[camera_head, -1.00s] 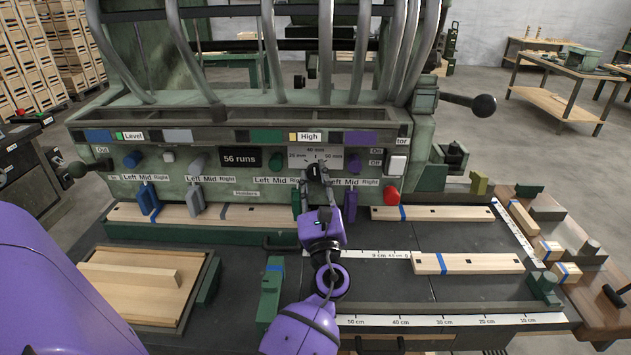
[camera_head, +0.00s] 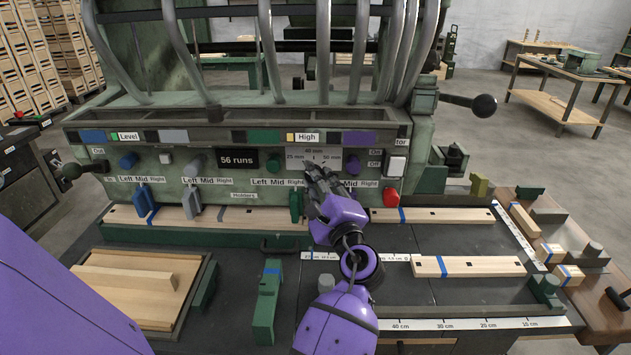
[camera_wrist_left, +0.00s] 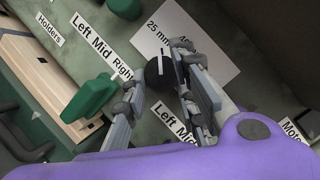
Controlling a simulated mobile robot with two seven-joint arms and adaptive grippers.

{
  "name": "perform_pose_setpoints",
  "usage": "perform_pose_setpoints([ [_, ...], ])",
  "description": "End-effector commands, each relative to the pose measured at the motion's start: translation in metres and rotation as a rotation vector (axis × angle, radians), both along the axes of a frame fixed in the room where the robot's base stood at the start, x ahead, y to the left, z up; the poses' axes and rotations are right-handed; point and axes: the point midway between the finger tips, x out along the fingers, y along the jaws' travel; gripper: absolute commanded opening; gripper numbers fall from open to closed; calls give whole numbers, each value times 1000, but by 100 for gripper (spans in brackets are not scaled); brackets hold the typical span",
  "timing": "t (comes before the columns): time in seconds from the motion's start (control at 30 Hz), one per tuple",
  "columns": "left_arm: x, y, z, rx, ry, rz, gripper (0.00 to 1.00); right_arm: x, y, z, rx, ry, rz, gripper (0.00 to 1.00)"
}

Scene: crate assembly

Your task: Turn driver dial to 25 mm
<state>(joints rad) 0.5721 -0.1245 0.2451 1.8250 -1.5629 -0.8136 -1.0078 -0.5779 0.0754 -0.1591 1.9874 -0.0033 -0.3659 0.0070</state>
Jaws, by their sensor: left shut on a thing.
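The driver dial (camera_wrist_left: 158,72) is a small dark round knob with a white mark, on a light scale plate (camera_head: 322,158) labelled 25, 40 and 50 mm. In the left wrist view the mark points up the picture, roughly towards the 25 mm label (camera_wrist_left: 158,38). My left gripper (camera_head: 312,172) is shut on the dial, its fingers on either side of it; it also shows in the left wrist view (camera_wrist_left: 162,82). In the head view the fingers hide most of the dial. My right gripper is not in view.
A green lever (camera_head: 296,205) stands close left of my left gripper, and a purple knob (camera_head: 353,165) is close to its right. A red button (camera_head: 390,196) is farther right. Wooden slats (camera_head: 430,215) lie on the bench below the panel.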

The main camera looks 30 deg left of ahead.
Motion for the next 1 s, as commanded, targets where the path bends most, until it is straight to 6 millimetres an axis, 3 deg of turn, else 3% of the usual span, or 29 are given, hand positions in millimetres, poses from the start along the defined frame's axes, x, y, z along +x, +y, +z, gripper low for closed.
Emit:
perform_pose_setpoints([
  [0.03, -2, 2, -9, -31, 0, 9, 0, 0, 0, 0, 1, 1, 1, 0],
  [0.8, -2, 1, -13, -112, -42, 8, 0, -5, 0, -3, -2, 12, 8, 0],
  [0.83, -2, 1, -13, -112, -41, 8, 30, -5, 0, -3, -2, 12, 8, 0],
  [0.9, -2, 1, -13, -112, -41, 8, 39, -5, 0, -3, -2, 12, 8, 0],
  [1.0, -1, 0, -11, -110, -44, 6, 40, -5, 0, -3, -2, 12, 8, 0],
])
